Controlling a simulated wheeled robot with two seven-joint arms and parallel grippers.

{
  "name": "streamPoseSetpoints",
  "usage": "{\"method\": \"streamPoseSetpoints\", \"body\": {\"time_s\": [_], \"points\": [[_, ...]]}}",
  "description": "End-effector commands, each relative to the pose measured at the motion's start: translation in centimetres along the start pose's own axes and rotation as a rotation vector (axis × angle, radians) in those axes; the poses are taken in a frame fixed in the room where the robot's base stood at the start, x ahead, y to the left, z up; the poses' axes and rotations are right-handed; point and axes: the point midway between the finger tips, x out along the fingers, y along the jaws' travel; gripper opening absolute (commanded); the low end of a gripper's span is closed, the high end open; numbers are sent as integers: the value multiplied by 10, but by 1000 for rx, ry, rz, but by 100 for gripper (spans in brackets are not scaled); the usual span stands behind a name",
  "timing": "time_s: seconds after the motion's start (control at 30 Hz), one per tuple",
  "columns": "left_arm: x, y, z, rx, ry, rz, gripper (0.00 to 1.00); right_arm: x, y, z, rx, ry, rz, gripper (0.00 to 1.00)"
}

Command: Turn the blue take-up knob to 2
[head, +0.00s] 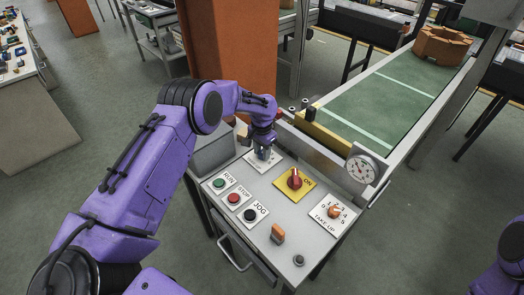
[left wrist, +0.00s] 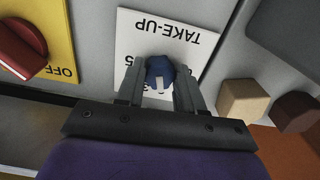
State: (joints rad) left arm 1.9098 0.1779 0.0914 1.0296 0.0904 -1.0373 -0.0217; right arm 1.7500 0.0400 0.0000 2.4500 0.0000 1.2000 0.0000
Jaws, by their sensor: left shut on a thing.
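The blue take-up knob (left wrist: 159,70) sits on a white plate (left wrist: 190,20) lettered TAKE-UP in the left wrist view, where the lettering is upside down. My left gripper (head: 263,153) points down over this plate at the back of the control panel. Its two fingers are shut on the knob, one on each side. A pale pointer mark shows on the knob's near side. A 5 shows beside the left finger; the other numerals are largely covered, so I cannot tell the setting. In the head view the gripper hides the knob. My right gripper is out of view.
The panel (head: 240,178) also carries a red switch (head: 294,179) on yellow, RUN, STOP and JOG buttons, and another TAKE UP knob (head: 334,211), orange. A round gauge (head: 361,168) and a green conveyor (head: 385,95) stand to the right. A brick-coloured pillar (head: 232,45) rises behind.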

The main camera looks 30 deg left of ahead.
Motion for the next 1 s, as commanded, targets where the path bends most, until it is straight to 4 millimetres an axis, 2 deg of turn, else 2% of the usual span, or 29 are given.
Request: {"method": "streamPoseSetpoints", "body": {"time_s": [0.1,0.13,0.2,0.47,0.57,0.9,1.0], "points": [[-1,0,0,1,1,-1,6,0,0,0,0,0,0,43],[-1,0,0,1,1,-1,43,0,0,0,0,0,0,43],[-1,0,0,1,1,-1,63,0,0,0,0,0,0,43],[-1,0,0,1,1,0,63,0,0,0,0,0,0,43],[-8,-1,-1,1,4,-1,63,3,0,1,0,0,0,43],[-82,0,0,1,4,-2,63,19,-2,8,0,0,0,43],[-97,0,0,1,2,-1,63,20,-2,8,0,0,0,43]]}}
